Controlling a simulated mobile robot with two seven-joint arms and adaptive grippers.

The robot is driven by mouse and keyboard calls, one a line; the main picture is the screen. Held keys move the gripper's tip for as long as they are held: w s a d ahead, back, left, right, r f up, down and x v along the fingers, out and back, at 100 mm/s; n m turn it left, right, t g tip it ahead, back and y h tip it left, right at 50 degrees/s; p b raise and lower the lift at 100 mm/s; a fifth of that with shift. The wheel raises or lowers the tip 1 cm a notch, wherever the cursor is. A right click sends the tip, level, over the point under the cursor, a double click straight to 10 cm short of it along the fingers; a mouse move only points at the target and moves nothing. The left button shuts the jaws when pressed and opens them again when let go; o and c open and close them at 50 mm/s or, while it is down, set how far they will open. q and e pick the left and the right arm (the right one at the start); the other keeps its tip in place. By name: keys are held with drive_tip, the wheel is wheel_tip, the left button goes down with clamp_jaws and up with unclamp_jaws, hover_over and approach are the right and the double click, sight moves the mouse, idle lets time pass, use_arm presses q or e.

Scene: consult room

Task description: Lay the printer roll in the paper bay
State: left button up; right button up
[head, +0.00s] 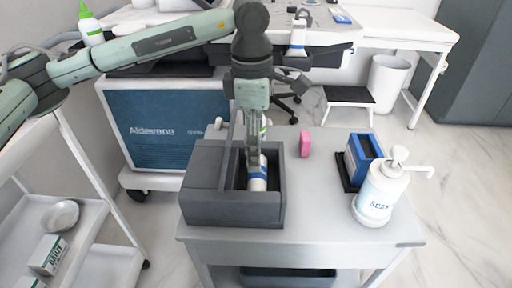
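The paper bay looks like a dark grey open-topped box (205,205) on the near left of the grey cart top, with a solid block on its left side. The printer roll (258,182), white with a blue band, is inside the opening, towards its right side. My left gripper (252,160) reaches down from above into the bay, its fingertips at the far end of the roll. The fingers are seen nearly edge-on and hide part of the roll, so their grip on it and whether the roll rests on the bay floor are unclear. My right gripper is out of view.
On the cart top (325,215) stand a pink block (305,144), a blue and black box (363,155) and a white pump bottle (380,190). A blue-fronted unit (155,125) is behind left. A white shelf trolley (85,225) stands left. The cart's front middle is clear.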

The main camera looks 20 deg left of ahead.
use_arm(q)
wheel_tip(320, 180, up, 10)
drive_tip(key=shift+a, duration=0.15)
drive_tip(key=shift+s, duration=0.1)
idle(0.3)
